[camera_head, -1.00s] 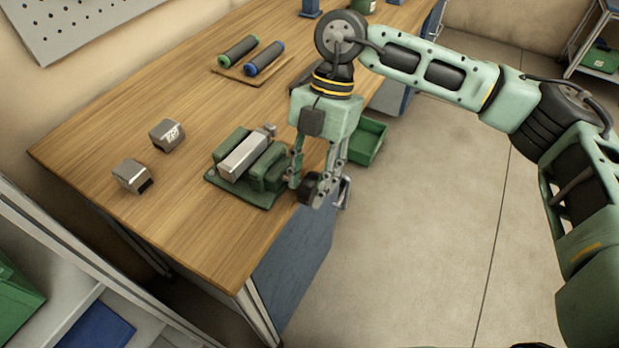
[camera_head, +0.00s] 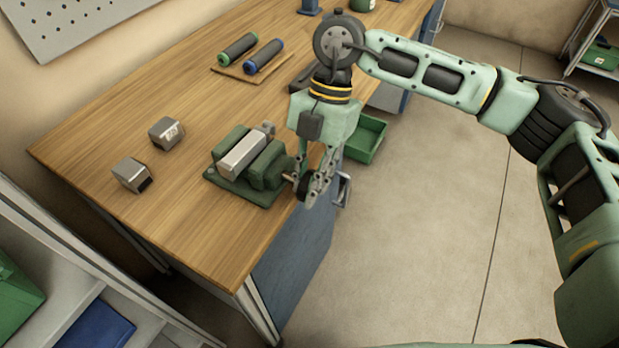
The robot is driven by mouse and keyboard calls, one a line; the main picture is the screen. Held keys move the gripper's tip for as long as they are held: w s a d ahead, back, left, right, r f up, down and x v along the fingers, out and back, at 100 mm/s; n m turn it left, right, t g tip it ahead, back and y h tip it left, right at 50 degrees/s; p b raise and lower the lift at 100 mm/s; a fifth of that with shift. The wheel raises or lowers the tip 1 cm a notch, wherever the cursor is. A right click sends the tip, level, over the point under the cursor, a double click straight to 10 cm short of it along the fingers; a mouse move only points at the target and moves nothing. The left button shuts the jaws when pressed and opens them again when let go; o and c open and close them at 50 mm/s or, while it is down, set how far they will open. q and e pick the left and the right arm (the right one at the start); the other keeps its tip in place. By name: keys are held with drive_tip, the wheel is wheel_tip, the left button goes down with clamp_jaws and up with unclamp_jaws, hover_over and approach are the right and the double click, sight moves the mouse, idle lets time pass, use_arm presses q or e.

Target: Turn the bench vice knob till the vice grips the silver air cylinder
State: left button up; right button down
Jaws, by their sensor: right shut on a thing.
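The green bench vice (camera_head: 241,190) sits at the bench's front edge. The silver air cylinder (camera_head: 243,153) lies between its two green jaws. The near jaw (camera_head: 266,167) is close beside the cylinder; I cannot tell whether they touch. The dark vice knob (camera_head: 303,188) sticks out past the bench edge on the vice's right side and is partly hidden by fingers. My right gripper (camera_head: 315,188) reaches down over it and is shut on it. My left gripper is not in view.
Two metal blocks (camera_head: 166,133) (camera_head: 132,175) lie left of the vice. Two dark rollers (camera_head: 238,49) (camera_head: 264,58) lie on a wooden board behind. A green bin (camera_head: 366,139) is beyond the gripper, off the bench edge. The front bench corner is clear.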

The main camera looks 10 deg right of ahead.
drive_tip(key=g+y, duration=0.1)
drive_tip(key=g+p, duration=0.1)
drive_tip(key=shift+w+d+g+y, duration=0.15)
drive_tip(key=shift+w+g+y, duration=0.15)
drive_tip(key=shift+y, duration=0.1)
drive_tip(key=shift+w+d+g+y, duration=0.15)
drive_tip(key=shift+w+g+y, duration=0.05)
drive_tip(key=shift+g+y, duration=1.05)
drive_tip(key=shift+g, duration=0.25)
drive_tip(key=c, duration=1.6)
unclamp_jaws()
drive_tip(key=shift+f, duration=0.1)
drive_tip(key=shift+v, duration=3.75)
